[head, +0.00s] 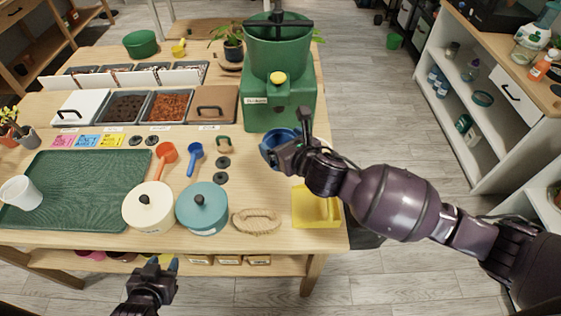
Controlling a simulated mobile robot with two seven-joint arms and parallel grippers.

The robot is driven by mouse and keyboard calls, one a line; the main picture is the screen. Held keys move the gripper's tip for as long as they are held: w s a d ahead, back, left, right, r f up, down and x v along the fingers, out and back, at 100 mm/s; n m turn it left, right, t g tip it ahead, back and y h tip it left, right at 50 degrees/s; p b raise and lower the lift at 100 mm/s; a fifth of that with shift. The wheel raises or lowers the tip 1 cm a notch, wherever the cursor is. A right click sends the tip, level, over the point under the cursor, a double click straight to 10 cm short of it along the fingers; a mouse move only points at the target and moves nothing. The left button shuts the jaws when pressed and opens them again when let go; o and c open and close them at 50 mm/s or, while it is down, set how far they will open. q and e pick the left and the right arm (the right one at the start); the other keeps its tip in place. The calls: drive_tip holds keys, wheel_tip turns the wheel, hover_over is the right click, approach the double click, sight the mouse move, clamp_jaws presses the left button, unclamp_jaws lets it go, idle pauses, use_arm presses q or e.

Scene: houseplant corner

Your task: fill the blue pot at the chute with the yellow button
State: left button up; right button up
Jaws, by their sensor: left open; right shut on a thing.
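The green chute machine (280,112) stands at the back right of the table with a hopper on top. Its yellow button (278,79) is on the front, below the hopper. The blue pot (272,139) is just in front of the machine's base, partly hidden by my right gripper (278,155). My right gripper is shut on the blue pot. I cannot see the pot's inside clearly, nor whether it touches the table. My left gripper (158,264) is open and empty, in front of the table's near edge, far from the button.
A white lidded pot (149,213), a teal lidded pot (203,215), a rope loop (256,221) and a yellow dustpan (316,209) line the front. A green tray (70,185) holds a white cup (20,192). Soil bins (168,107) stand left of the machine.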

drive_tip(key=f, duration=0.7)
drive_tip(key=shift+s+a+f, duration=0.15)
drive_tip(key=shift+a+f, duration=0.2)
drive_tip(key=shift+f, duration=0.05)
drive_tip(key=shift+w+f+b, duration=0.1)
drive_tip(key=shift+w+b, duration=0.7)
drive_tip(key=shift+w, duration=0.85)
use_arm(q)
drive_tip(key=shift+w+d+f+b, duration=0.1)
drive_tip(key=shift+w+f+b, duration=0.3)
drive_tip(key=shift+w+b, duration=0.1)
drive_tip(key=shift+w+f+b, duration=0.1)
drive_tip(key=shift+f+b, duration=0.55)
drive_tip(key=shift+b, duration=0.1)
drive_tip(key=shift+w+f+t+b, duration=0.1)
drive_tip(key=shift+w+t+b, duration=0.2)
drive_tip(key=shift+b, duration=0.1)
drive_tip(key=shift+s+f+b, duration=0.1)
drive_tip(key=shift+f+b, duration=0.4)
drive_tip(key=shift+f, duration=0.1)
drive_tip(key=shift+s+f, duration=0.1)
drive_tip(key=shift+f, duration=0.05)
use_arm(e)
drive_tip(key=w, duration=1.1)
drive_tip(key=shift+w, duration=0.3)
use_arm(q)
drive_tip(key=shift+s, duration=0.15)
drive_tip(key=shift+w+r, duration=0.3)
